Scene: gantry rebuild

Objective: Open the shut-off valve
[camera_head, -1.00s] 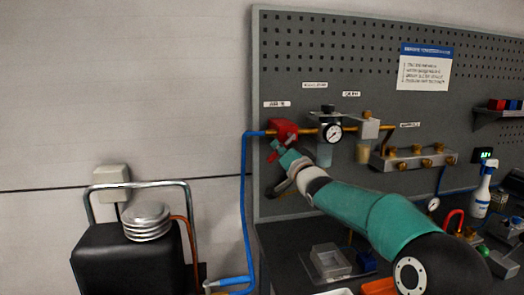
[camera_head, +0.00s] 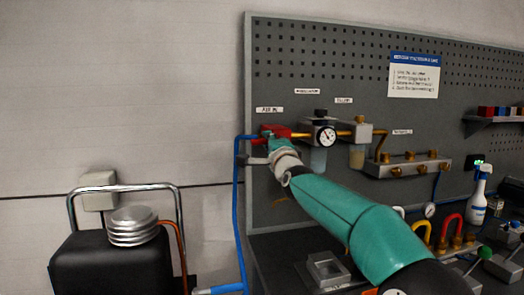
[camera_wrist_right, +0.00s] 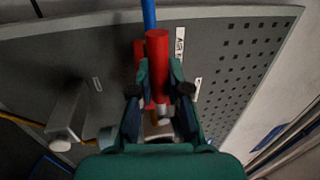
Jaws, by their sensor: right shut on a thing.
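The shut-off valve's red handle (camera_head: 279,131) is at the left end of the brass line on the pegboard, under a small label. In the right wrist view the red handle (camera_wrist_right: 158,58) lies between the two fingers of my right gripper (camera_wrist_right: 160,78). My right gripper (camera_head: 268,145) is shut on the handle; its fingers partly cover the valve in the head view. The valve body behind is mostly hidden. My left gripper is not in view.
A blue hose (camera_head: 238,210) runs down from the valve. A pressure gauge (camera_head: 326,136) and a brass manifold (camera_head: 407,165) are to the right. A black tank with a metal handle (camera_head: 115,265) stands at the lower left.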

